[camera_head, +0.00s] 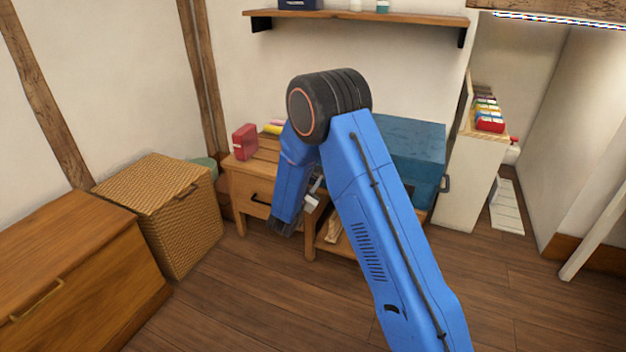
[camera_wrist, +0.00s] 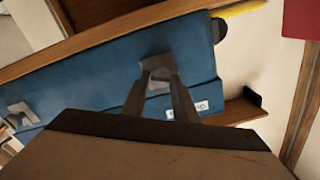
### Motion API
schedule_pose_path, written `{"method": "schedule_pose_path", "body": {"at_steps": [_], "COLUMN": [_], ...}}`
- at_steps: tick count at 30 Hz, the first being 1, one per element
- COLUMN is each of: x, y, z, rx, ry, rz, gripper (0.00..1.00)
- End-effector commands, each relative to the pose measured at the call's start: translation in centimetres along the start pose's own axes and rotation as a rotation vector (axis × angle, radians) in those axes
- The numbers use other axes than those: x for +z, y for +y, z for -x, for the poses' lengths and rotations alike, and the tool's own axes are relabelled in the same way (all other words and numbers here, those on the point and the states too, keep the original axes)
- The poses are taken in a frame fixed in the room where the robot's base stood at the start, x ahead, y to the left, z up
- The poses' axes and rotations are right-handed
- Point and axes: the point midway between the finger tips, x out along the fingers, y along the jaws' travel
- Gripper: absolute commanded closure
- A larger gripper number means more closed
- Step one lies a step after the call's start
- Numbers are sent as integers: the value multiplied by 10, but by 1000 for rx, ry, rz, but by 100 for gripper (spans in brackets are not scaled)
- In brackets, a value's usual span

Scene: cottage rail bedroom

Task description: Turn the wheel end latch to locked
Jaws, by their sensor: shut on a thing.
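The blue case (camera_head: 412,140) rests on the wooden bench in the head view, partly hidden behind my arm. In the wrist view its blue side (camera_wrist: 95,82) fills the middle. A grey latch (camera_wrist: 154,62) sits on that side toward the end with a dark round wheel (camera_wrist: 219,30). My gripper (camera_wrist: 160,80) is shut on this latch, one finger on each side. A second grey latch (camera_wrist: 22,113) is farther left on the case. The fingers partly cover the held latch, so I cannot tell its exact turn. In the head view my fingers are not clear.
The wooden bench (camera_head: 246,184) holds a red box (camera_head: 245,141) to the case's left. A wicker basket (camera_head: 163,210) and a wooden chest (camera_head: 80,275) stand at left. A shelf (camera_head: 360,15) hangs above. The floor is open at right front.

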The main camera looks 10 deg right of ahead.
Motion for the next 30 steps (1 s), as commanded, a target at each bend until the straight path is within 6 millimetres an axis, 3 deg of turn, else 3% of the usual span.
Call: {"method": "schedule_pose_path", "body": {"at_steps": [30], "x": [2], "y": [4], "z": [1], "rx": [1], "ry": [-1], "rz": [-925], "gripper": [96]}}
